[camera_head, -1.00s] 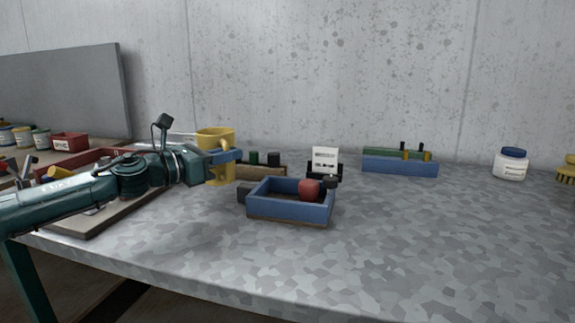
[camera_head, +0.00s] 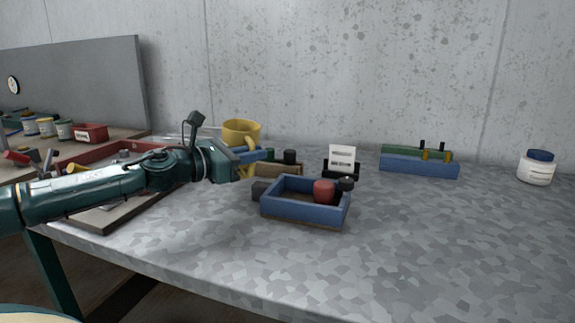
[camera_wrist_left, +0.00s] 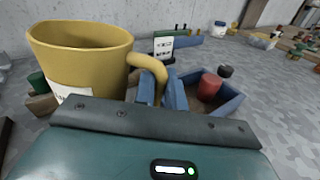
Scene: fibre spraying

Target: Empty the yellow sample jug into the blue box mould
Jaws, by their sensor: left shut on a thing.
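The yellow sample jug (camera_head: 240,133) is held up at the left by my left gripper (camera_head: 252,158), which is shut on its handle. The jug looks upright, with its handle toward the blue box mould. In the left wrist view the jug (camera_wrist_left: 78,55) fills the upper left, with its rim open and a white label on its side; I cannot see what it holds. The blue box mould (camera_head: 292,211) stands on the table right of the gripper, apart from the jug. It also shows in the left wrist view (camera_wrist_left: 228,104). My right gripper is not in view.
A red cylinder (camera_head: 323,191) and black knobs sit at the mould's right side. Behind are a white card in a black stand (camera_head: 341,158), a long blue block (camera_head: 418,168) and a white jar (camera_head: 537,168). A red-rimmed tray lies left. The table's front right is clear.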

